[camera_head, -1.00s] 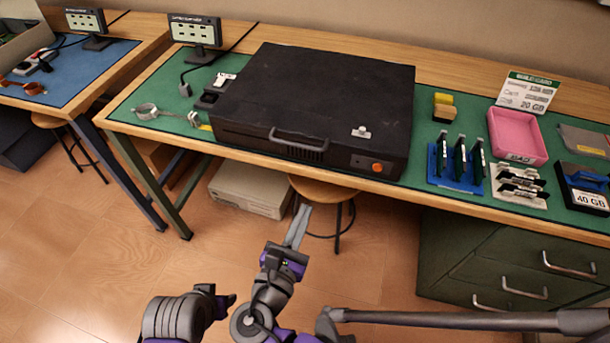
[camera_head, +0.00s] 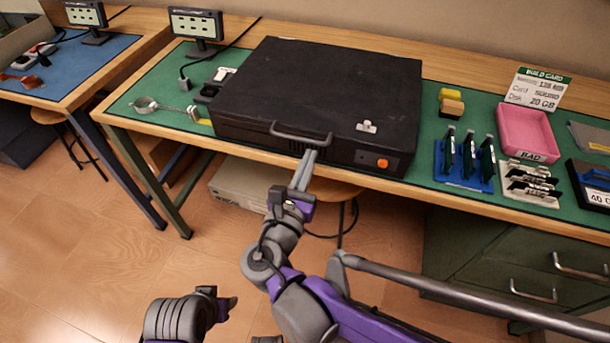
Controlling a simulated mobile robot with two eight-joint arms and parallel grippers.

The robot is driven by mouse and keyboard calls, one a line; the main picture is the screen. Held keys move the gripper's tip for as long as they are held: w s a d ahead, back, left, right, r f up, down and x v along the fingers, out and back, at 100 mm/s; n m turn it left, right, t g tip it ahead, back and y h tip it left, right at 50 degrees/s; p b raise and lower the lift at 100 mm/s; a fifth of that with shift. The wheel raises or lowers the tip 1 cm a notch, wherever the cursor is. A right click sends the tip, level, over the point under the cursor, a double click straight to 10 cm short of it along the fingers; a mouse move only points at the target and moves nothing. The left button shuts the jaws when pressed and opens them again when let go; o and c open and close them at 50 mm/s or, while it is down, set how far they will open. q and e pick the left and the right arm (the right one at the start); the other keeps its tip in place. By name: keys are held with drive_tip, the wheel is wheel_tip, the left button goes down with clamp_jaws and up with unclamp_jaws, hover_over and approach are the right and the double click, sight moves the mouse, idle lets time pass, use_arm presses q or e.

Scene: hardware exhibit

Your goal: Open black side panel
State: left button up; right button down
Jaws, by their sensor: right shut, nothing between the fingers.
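A flat black computer case (camera_head: 318,95) lies on the green mat of the workbench. Its black top panel looks closed, with a small grey latch (camera_head: 367,126) near the front right. A grey bar handle (camera_head: 300,134) and an orange button (camera_head: 382,163) are on the front side. My right gripper (camera_head: 307,158) is shut and empty, its fingertips just in front of and below the handle; I cannot tell whether they touch it. My left arm shows at the bottom left with a small dark end (camera_head: 228,303); its finger state is unclear.
Right of the case are a blue card rack (camera_head: 462,168), a pink tray (camera_head: 527,134) and a build card (camera_head: 535,90). Left are a monitor (camera_head: 196,25) and a metal ring tool (camera_head: 147,104). A stool (camera_head: 330,190) stands under the bench; drawers are lower right.

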drive_tip(key=shift+w+r, duration=0.1)
drive_tip(key=shift+r, duration=0.25)
